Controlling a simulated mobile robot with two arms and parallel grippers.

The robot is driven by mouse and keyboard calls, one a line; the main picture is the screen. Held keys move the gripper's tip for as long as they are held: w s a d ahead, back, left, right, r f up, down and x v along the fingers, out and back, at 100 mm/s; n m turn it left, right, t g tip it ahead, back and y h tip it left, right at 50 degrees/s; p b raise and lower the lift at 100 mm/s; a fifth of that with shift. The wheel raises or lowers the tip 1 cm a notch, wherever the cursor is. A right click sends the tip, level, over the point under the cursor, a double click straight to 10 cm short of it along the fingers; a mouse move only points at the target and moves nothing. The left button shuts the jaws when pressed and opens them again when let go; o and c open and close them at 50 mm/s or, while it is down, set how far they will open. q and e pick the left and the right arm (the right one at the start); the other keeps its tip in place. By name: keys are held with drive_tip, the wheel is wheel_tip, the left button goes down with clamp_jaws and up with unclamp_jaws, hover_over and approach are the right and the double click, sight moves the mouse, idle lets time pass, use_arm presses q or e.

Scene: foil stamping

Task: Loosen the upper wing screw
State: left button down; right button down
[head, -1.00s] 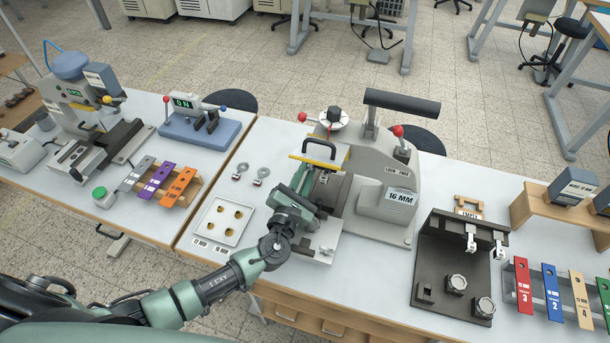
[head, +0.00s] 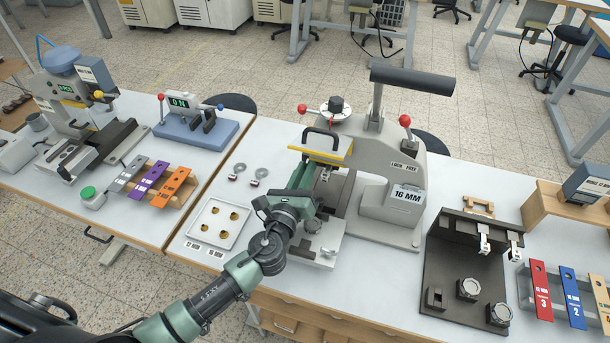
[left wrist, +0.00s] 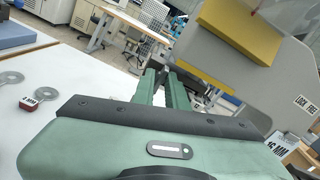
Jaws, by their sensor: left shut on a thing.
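The foil press (head: 385,190) stands on the middle of the table, with a yellow-edged plate (head: 321,156) and a black handle (head: 322,138) at its front. My left gripper (head: 303,178) reaches in from the left, in front of the press and below the yellow plate. In the left wrist view the two green fingers of my left gripper (left wrist: 165,80) are close together, with their tips at a small part of the press under the yellow plate (left wrist: 238,35). The upper wing screw is not clearly visible; the fingertips hide it. My right gripper is out of view.
A white tray (head: 196,241) and two metal rings (head: 261,173) lie left of the press. A black fixture (head: 438,273) and coloured tags (head: 541,290) stand at the right. The red-knobbed lever (head: 405,121) and a dark bar (head: 412,80) rise above the press.

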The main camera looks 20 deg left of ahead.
use_arm(q)
drive_tip(key=shift+n+b, duration=1.3)
drive_tip(key=shift+n, duration=2)
drive_tip(key=c, duration=1.4)
unclamp_jaws()
